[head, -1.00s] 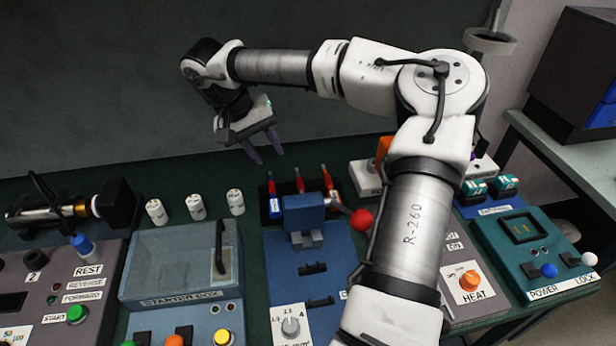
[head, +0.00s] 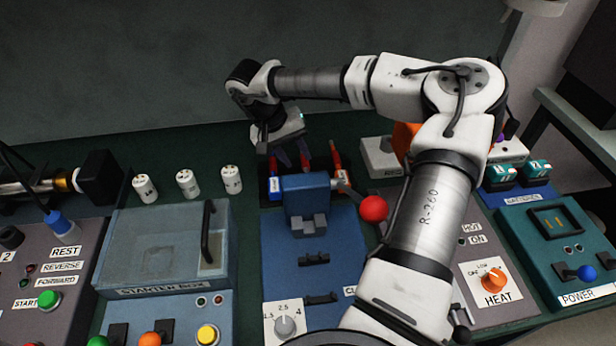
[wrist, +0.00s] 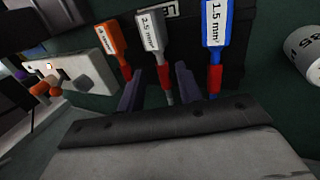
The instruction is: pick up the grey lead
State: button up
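The grey lead (wrist: 151,38), marked 2.5 mm², has a red lower part and a grey tip. It sits in the middle of a row in the wrist view, between an orange lead (wrist: 112,45) and a blue lead (wrist: 215,25). My gripper (wrist: 159,70) is open, one finger showing on each side of the grey lead's lower part. I cannot tell whether the fingers reach around it in depth. In the head view my gripper (head: 293,158) is over the rack and largely hides the grey lead. The blue lead (head: 273,187) shows to its left.
A blue press (head: 306,195) with a red-knobbed lever (head: 373,208) stands just in front of the rack. Several white cylinders (head: 187,183) stand to the left, behind the starter box (head: 160,245). A white device (wrist: 75,75) lies left in the wrist view.

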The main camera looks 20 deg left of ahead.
aim_at(303, 167)
jog(key=shift+p+x, duration=1)
jog(key=shift+x, duration=1.65)
jog(key=shift+w+a, duration=0.1)
jog(key=shift+w, duration=0.05)
grip_shut()
